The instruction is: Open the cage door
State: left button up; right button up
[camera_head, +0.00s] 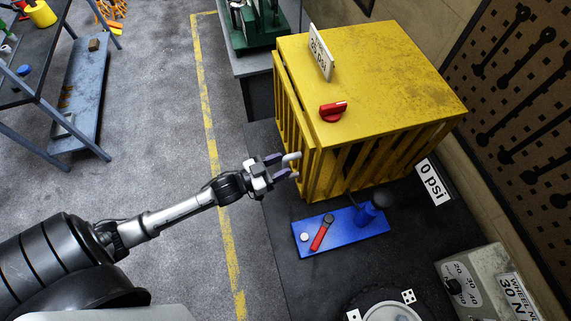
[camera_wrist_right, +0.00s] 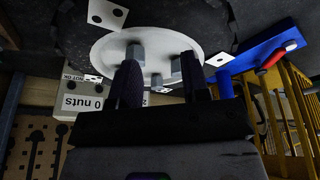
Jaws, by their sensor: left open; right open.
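The yellow cage (camera_head: 385,70) stands on the dark bench in the head view. Its barred left side (camera_head: 288,105), which looks like the door, faces my left arm; I cannot tell whether it is slightly ajar. A pale grey handle (camera_head: 292,157) sticks out near that side's lower front corner. My left gripper (camera_head: 286,166) is open at the handle, its purple fingers either side of it; contact is unclear. My right gripper (camera_wrist_right: 162,85) is open and empty in the right wrist view, beside a wheel hub (camera_wrist_right: 112,52). The cage's bars also show there (camera_wrist_right: 288,115).
A blue jack base (camera_head: 345,236) with a red-handled part lies in front of the cage. A torque box (camera_head: 485,285) stands at lower right.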

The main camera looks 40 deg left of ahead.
pick_arm(q)
jog(key=shift+x, duration=1)
grip_shut()
